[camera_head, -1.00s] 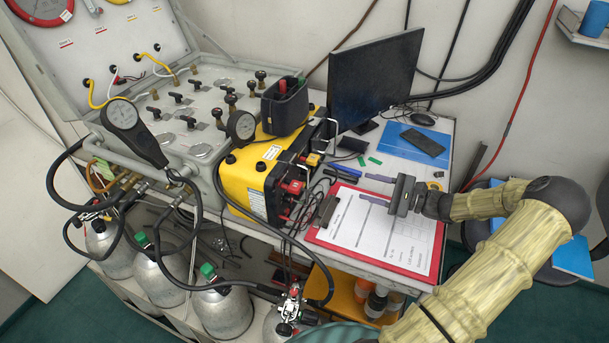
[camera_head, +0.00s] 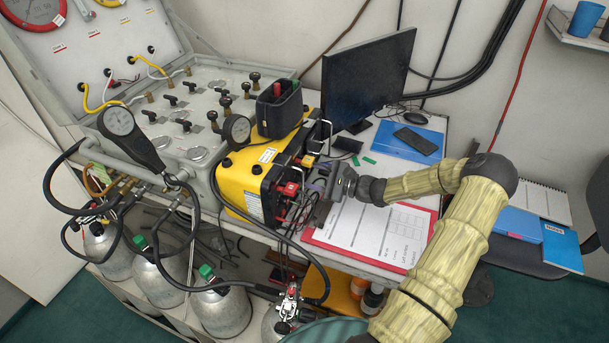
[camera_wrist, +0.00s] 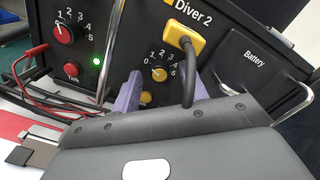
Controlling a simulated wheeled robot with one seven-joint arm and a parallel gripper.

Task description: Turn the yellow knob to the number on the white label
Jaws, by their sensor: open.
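The yellow knob (camera_wrist: 159,74) shows in the wrist view on the black front panel marked Diver 2, with a number scale from 0 to 5 around it. Its pointer is too small to read. My gripper (camera_wrist: 165,85) is open, its two purple fingers on either side of the knob in the picture. I cannot tell if they touch it. In the head view my gripper (camera_head: 322,186) is close to the front of the yellow and black box (camera_head: 240,180). A white label (camera_head: 267,155) lies on top of the box; its writing is not legible.
A red knob (camera_wrist: 66,31) with its own scale and a red button (camera_wrist: 71,71) are left of the yellow knob. A yellow plug with a dark cable (camera_wrist: 184,38) hangs just above right. Metal handles flank the panel. A red clipboard (camera_head: 372,265) lies below.

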